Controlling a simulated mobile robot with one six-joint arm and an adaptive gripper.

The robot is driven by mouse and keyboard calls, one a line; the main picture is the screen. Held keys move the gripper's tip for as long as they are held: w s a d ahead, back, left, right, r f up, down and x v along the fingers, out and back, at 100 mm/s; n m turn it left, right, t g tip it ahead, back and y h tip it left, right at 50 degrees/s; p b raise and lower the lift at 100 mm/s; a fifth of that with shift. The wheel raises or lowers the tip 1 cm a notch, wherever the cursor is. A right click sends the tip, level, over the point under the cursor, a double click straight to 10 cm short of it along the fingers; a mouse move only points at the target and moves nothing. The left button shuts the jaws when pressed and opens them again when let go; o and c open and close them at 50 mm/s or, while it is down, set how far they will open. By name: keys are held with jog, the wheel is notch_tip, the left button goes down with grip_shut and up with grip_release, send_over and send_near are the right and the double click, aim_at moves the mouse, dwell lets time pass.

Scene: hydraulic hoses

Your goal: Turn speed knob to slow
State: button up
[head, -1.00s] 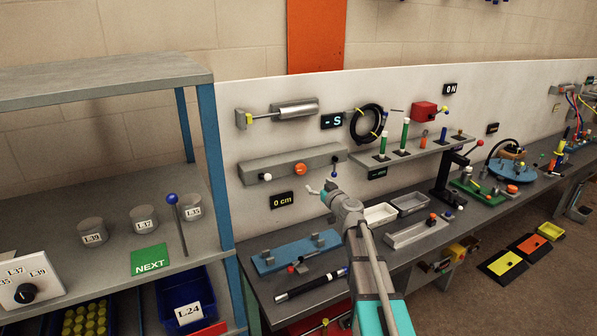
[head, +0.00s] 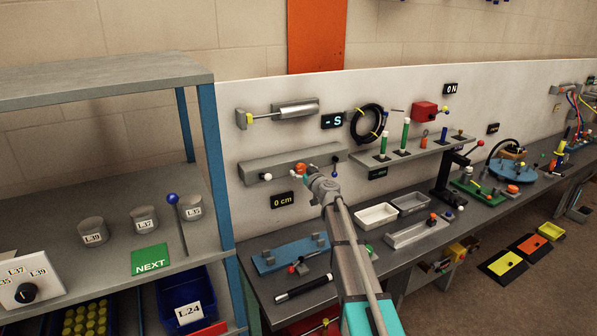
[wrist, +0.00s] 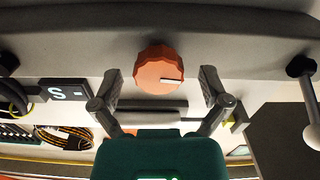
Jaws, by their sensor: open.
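The orange speed knob (head: 299,169) is on the grey bar (head: 282,165) mounted on the white wall panel. In the wrist view my gripper (wrist: 161,88) is open, with one finger on each side of the knob and visible gaps between. No slow marking is readable.
A small lever with a white ball (head: 266,177) is left of the knob, and a blue-tipped lever (head: 336,173) is right of it. A "0 cm" display (head: 283,200) hangs below. A "-S" display (head: 333,121) and a cylinder (head: 295,109) are above.

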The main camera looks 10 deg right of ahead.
jog(key=c, duration=1.1)
jog(key=shift+a, duration=0.3)
jog(key=shift+d, duration=0.15)
jog(key=shift+c, duration=0.2)
